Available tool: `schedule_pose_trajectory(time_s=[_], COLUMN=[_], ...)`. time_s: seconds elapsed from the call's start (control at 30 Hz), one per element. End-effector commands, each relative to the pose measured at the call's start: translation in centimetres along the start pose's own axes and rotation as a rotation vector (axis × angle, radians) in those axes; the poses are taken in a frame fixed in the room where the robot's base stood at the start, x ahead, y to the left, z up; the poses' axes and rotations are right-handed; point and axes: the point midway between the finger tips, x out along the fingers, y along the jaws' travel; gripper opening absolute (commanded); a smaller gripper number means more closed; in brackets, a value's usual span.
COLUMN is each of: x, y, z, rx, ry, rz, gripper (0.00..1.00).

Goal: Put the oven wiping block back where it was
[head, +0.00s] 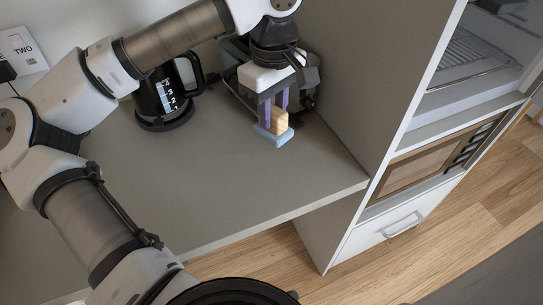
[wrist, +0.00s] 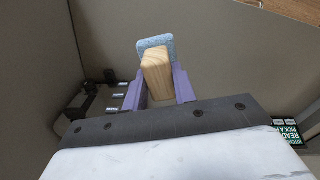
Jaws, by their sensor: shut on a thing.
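The oven wiping block (head: 279,123) has a wooden grip on a light blue pad (head: 274,137). My gripper (head: 274,112), with purple fingers, is shut on the wooden grip, pad side down, over the right part of the grey counter (head: 230,180). In the wrist view the wooden grip (wrist: 157,75) sits between the purple fingers (wrist: 158,88), with the blue pad (wrist: 155,44) beyond it. I cannot tell whether the pad touches the counter. The oven (head: 425,165) is in the tall cabinet on the right.
A dark metallic appliance (head: 236,82) stands partly hidden behind my gripper. The tall cabinet's side panel (head: 350,70) bounds the counter on the right. The counter's front middle is clear.

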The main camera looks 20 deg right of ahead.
Motion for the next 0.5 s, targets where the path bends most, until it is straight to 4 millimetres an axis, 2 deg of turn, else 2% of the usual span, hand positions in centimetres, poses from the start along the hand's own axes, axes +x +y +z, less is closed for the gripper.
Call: schedule_pose_trajectory(time_s=[0.1, 0.3, 0.5], x=[3.1, 7.7, 9.7], y=[-0.1, 0.0, 0.0], z=[0.1, 0.0, -0.1], rx=[0.001, 0.000, -0.002], ry=[-0.004, -0.003, 0.000], rz=[-0.003, 0.000, 0.001], gripper=[0.09, 0.09, 0.09])
